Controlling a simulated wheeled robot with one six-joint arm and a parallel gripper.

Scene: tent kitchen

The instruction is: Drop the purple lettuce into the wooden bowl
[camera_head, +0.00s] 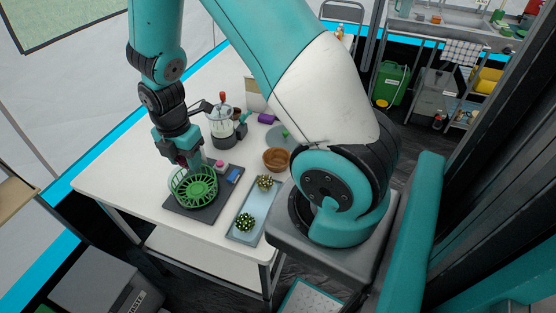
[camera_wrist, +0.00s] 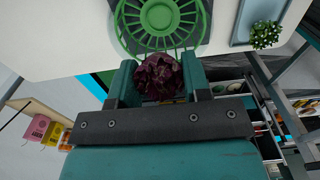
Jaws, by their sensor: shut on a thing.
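My gripper (camera_wrist: 158,82) is shut on the purple lettuce (camera_wrist: 160,76), a dark ruffled clump between its fingers in the wrist view. In the head view my gripper (camera_head: 186,160) is just above the back left rim of the green basket (camera_head: 196,188), and the lettuce is mostly hidden there. The green basket also shows in the wrist view (camera_wrist: 164,42), beyond the lettuce. The wooden bowl (camera_head: 276,160) stands on the table, right of the basket and behind the tray. Its inside looks empty.
A dark board (camera_head: 180,208) lies under the basket, with a blue item (camera_head: 234,174) on it. A blue-grey tray (camera_head: 262,208) with two spiky green plants stands at the right. A blender-like jar (camera_head: 222,124) stands behind the basket. The table's left part is clear.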

